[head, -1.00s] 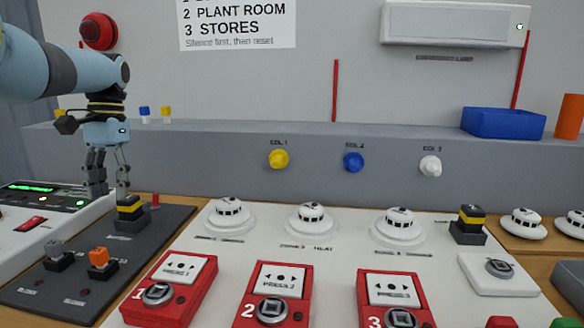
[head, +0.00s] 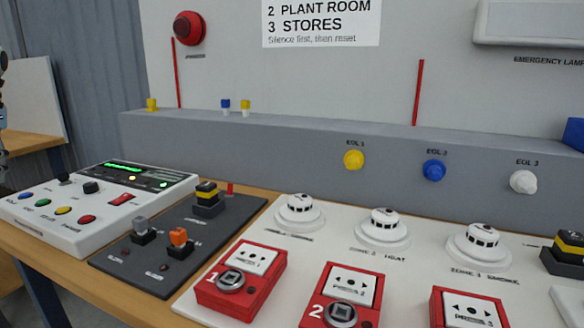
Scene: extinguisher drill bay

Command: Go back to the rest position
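Neither gripper shows clearly in the head view. Only a thin sliver of a dark and pale blue part of mine is at the far left edge, and I cannot tell whether it belongs to the gripper. The black and yellow block (head: 207,198) sits upright on the dark switch panel (head: 125,259), with nothing touching it. My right arm is out of view.
A white control panel (head: 150,184) with a green display stands at the left. Red call points (head: 243,279) and white detectors (head: 300,210) stand on the white board. A grey ledge (head: 290,150) runs behind. The space above the bench is clear.

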